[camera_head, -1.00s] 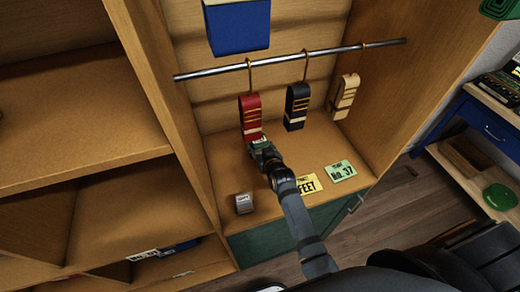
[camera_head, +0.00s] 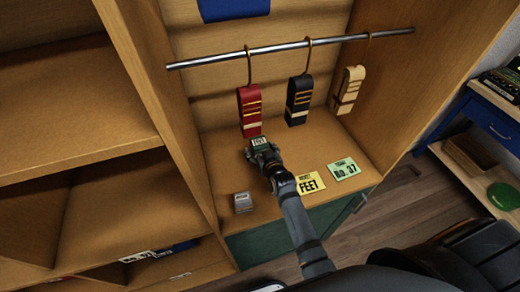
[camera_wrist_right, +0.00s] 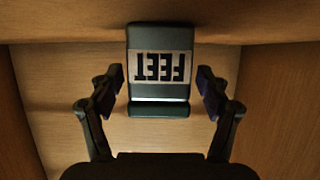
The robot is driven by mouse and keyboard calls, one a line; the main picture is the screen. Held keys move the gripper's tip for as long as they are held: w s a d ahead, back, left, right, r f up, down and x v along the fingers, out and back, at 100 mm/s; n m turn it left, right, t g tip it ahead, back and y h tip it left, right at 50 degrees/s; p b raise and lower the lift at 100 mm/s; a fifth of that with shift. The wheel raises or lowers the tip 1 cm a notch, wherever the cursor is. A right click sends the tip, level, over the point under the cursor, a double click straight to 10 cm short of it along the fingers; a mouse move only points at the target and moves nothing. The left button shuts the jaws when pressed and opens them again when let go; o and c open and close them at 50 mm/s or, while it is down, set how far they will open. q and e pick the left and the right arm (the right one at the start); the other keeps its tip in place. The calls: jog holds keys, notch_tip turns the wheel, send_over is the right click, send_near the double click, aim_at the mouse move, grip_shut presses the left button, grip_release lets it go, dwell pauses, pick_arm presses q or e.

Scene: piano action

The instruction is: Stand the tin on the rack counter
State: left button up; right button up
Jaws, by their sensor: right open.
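The tin (camera_head: 259,142) is dark green with a pale label, and stands upright on the wooden rack counter (camera_head: 300,150) below the red hanging strap. In the right wrist view the tin (camera_wrist_right: 160,108) shows its FEET label upside down. My right gripper (camera_head: 264,153) is open, with its fingers (camera_wrist_right: 160,92) on either side of the tin and a gap on each side. The arm reaches in from the front and hides part of the counter. My left gripper is not in view.
A metal rail (camera_head: 290,47) carries a red strap (camera_head: 250,103), a black strap (camera_head: 298,100) and a cream strap (camera_head: 348,90). A grey tin (camera_head: 243,203) stands front left. A yellow FEET card (camera_head: 310,182) and green No. 37 card (camera_head: 343,169) lie right of my arm.

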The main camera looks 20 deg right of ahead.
jog(key=shift+s+r, duration=0.1)
jog(key=p+v, duration=0.3)
jog(key=r+p+v, duration=0.1)
jog(key=p+v, duration=0.2)
jog(key=p, duration=0.1)
jog(key=shift+s+r, duration=0.1)
jog(key=v, duration=0.1)
jog(key=p+v, duration=0.1)
jog(key=v, duration=0.1)
jog(key=p+v, duration=0.1)
jog(key=shift+s+f, duration=0.25)
jog(key=shift+s, duration=0.5)
